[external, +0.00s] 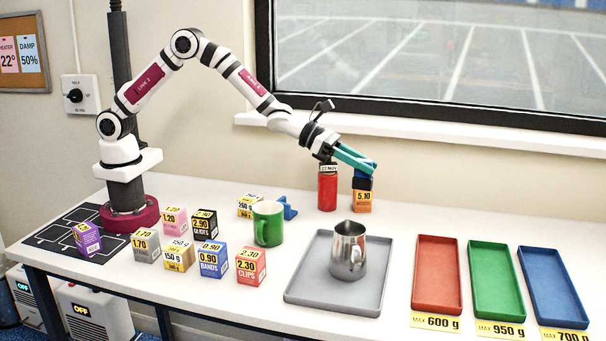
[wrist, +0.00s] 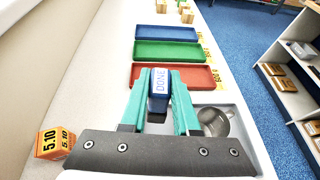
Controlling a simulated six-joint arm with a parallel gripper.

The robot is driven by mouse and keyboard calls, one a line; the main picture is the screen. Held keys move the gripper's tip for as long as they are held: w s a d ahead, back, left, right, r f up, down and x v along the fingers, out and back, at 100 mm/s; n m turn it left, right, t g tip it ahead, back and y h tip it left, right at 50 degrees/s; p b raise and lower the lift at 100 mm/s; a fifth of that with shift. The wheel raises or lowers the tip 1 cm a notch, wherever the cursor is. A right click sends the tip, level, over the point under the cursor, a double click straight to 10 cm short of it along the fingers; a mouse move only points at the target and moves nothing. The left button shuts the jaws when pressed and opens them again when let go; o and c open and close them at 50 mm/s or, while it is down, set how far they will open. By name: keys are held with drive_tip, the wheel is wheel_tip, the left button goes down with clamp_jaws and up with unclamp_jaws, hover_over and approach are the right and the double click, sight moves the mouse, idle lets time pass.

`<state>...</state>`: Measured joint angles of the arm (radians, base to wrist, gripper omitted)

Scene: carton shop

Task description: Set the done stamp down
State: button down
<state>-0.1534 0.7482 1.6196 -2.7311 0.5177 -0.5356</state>
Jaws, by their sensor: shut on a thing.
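The done stamp is a blue block with a white face reading DONE (wrist: 160,84). My gripper (wrist: 160,78) has teal fingers closed on its two sides. In the external view, my gripper (external: 361,164) holds the stamp (external: 362,183) in the air near the back of the table. There it appears just above the orange 5.10 box (external: 362,203). In the wrist view that box (wrist: 54,143) lies well to the left of the stamp, apart from it. The stamp's underside is hidden.
A red canister (external: 327,190) stands beside the orange box. A grey tray (external: 310,290) holds a steel pitcher (external: 347,252). Red (external: 437,275), green (external: 495,280) and blue (external: 552,287) trays lie at right. Several price boxes and a green mug (external: 268,224) stand left.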

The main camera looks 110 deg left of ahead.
sight(364, 160)
wheel_tip(364, 160, up, 6)
drive_tip(key=shift+r, duration=0.1)
drive_tip(key=s+a+y, duration=0.1)
drive_tip(key=s+a, duration=1)
drive_tip(key=a, duration=0.4)
drive_tip(key=s+a+n, duration=0.1)
drive_tip(key=s+a, duration=0.1)
drive_tip(key=s, duration=0.9)
drive_tip(key=s+a, duration=0.2)
drive_tip(key=s, duration=0.8)
drive_tip(key=f, duration=2.2)
drive_tip(key=shift+s, duration=0.25)
drive_tip(key=shift+f, duration=0.15)
drive_tip(key=c, duration=0.7)
unclamp_jaws()
drive_tip(key=shift+o, duration=0.2)
